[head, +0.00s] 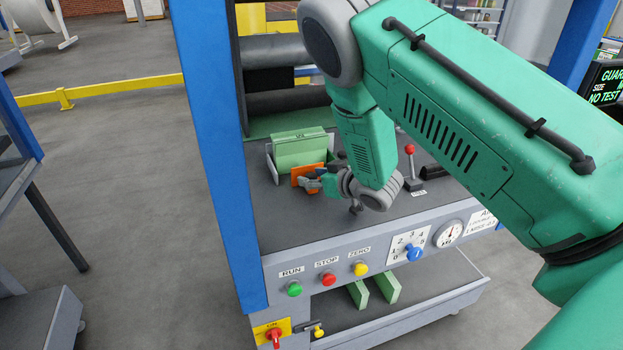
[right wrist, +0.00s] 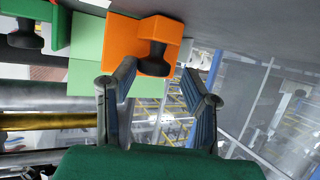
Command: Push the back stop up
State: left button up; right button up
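An orange block (head: 303,173) stands upright on the machine's grey deck, in front of light green upright panels (head: 300,148). I take the orange block to be the back stop, but no label on it can be read. In the right wrist view the orange block (right wrist: 139,38) has a black knob (right wrist: 155,58) facing me. My right gripper (head: 310,183) is at the orange block in the head view. In the right wrist view its two fingers (right wrist: 158,72) are spread, with the knob just beyond and between their tips. Contact cannot be told. My left gripper is out of view.
A red-knobbed lever (head: 410,150) stands right of the gripper. Run, stop and zero buttons (head: 327,280) line the front panel. A blue post (head: 220,150) rises left of the deck. A lower shelf holds green pieces (head: 385,288). My right arm hides the deck's far right.

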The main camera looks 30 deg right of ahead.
aim_at(309, 167)
jog(key=shift+w+d+f, duration=0.15)
jog(key=shift+d+f, duration=0.15)
jog(key=shift+d, duration=0.15)
jog(key=c, duration=0.3)
grip_shut()
jog(key=shift+w, duration=0.15)
jog(key=w, duration=0.2)
jog(key=w+d, duration=0.1)
jog(key=w, duration=0.1)
jog(key=shift+w+r, duration=0.1)
jog(key=shift+w, duration=0.25)
jog(key=shift+o, duration=1.5)
grip_release()
jog(key=shift+a, duration=0.1)
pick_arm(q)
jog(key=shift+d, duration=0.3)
pick_arm(e)
jog(key=shift+s+a+r, duration=0.15)
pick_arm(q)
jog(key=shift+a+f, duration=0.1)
